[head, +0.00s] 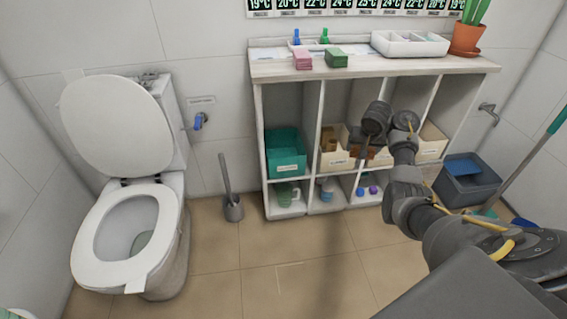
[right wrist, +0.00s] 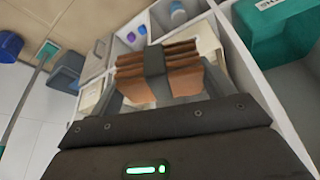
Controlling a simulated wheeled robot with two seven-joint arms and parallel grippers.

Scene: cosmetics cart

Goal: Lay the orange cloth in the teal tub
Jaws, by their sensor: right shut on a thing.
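The orange cloth (right wrist: 187,86) is a folded, brownish-orange stack held in my right gripper (right wrist: 156,72), which is shut on it with one dark finger across its middle. In the head view my right gripper (head: 366,143) is in front of the shelf's middle cubbies, and the cloth is mostly hidden there by the gripper and arm. The teal tub (head: 285,168) sits in the left upper cubby, left of the gripper and apart from it. It also shows at the upper right of the right wrist view (right wrist: 262,45). My left gripper is out of view.
Bins with rolls (head: 335,160) stand right of the tub. Pink (head: 302,60) and green (head: 336,58) stacks and a white tray (head: 410,44) are on the shelf top. A toilet (head: 120,225) is at left, a grey bucket (head: 468,182) at right. Floor in front is clear.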

